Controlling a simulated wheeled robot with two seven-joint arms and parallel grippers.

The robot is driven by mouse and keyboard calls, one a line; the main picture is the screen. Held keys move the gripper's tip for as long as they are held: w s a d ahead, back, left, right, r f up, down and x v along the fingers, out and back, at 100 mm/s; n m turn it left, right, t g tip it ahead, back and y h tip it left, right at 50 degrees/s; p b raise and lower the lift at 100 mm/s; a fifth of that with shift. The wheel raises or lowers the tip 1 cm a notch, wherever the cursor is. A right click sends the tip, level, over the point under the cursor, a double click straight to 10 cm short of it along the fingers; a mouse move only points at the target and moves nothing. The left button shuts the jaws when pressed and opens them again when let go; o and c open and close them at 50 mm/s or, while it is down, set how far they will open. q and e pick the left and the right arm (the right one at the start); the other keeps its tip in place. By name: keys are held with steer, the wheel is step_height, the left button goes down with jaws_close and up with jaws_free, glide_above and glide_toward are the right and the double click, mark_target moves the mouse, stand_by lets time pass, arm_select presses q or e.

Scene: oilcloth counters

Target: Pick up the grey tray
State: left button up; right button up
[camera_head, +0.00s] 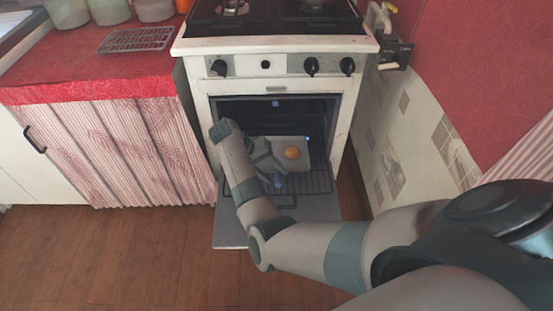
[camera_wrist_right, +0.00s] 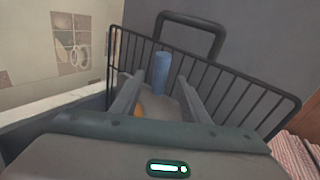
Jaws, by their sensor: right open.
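The grey tray (camera_head: 291,143) lies inside the open oven, toward the right, at the rack. An orange ball-shaped thing (camera_head: 292,153) sits on it. A blue cylinder (camera_head: 278,182) stands near the tray's front; it also shows beyond the fingertips in the right wrist view (camera_wrist_right: 162,64). My right gripper (camera_head: 274,166) is in the oven opening, over the tray's left front part, open. In the right wrist view part of the tray (camera_wrist_right: 166,101) shows between its fingers, with the orange thing (camera_wrist_right: 139,109) partly hidden by the left finger. Whether the fingers touch the tray cannot be told. My left gripper is not in view.
The oven door (camera_head: 230,233) hangs open, with a black wire rack (camera_head: 318,182) reaching out over it. Oven side walls bound the opening closely. A red counter (camera_head: 60,60) with a wire rack (camera_head: 137,40) and jars stands left. A tiled wall is right.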

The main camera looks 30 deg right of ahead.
steer(key=shift+s+d+f, duration=0.1)
steer(key=shift+d+f, duration=0.1)
steer(key=shift+f, duration=0.15)
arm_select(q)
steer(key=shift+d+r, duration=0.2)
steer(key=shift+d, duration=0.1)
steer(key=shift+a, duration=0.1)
arm_select(e)
jaws_close()
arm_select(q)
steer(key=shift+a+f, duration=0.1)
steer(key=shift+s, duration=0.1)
arm_select(e)
steer(key=shift+d, duration=0.1)
